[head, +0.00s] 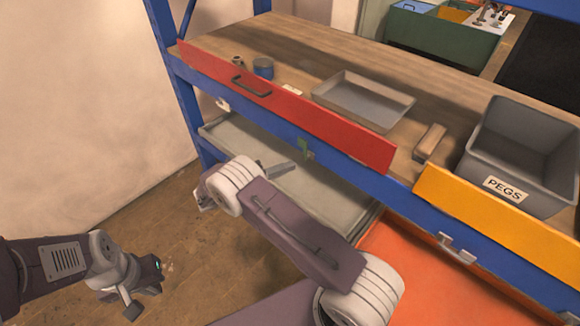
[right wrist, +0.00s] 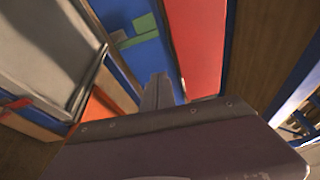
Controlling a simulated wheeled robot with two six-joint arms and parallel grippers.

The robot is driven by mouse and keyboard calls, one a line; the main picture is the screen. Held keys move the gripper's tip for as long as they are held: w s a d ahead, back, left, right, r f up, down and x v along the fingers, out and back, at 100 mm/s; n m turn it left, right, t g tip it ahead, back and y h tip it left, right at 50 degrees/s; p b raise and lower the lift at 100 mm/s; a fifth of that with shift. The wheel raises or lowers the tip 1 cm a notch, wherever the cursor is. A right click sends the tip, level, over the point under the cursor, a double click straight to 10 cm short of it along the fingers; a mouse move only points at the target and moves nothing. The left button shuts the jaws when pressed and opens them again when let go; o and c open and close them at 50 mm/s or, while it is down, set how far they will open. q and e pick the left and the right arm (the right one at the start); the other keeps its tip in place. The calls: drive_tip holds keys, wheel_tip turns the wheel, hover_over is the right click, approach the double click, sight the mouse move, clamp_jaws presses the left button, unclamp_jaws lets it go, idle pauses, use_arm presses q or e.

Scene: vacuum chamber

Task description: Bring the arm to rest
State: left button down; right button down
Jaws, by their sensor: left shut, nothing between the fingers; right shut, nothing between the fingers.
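My left arm comes in from the left edge in the head view, bent downward. Its gripper (head: 132,311) is shut and empty and points down over the brown floor, clear of the shelf. My right arm reaches up from the bottom middle. Its gripper (head: 288,166) is shut and empty, in front of the blue shelf beam, and appears over the grey tray below. In the right wrist view the shut fingers (right wrist: 158,90) point toward the blue beam with its green latch (right wrist: 135,32). I cannot tell whether they touch anything.
The workbench (head: 330,58) has a red front board (head: 300,115) and a yellow one (head: 495,230). On it are a shallow grey tray (head: 365,100), a blue cup (head: 263,68) and a grey PEGS bin (head: 520,150). Below is a grey tray (head: 315,205).

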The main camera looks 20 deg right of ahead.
drive_tip(key=shift+w+a, duration=0.15)
drive_tip(key=shift+w, duration=0.05)
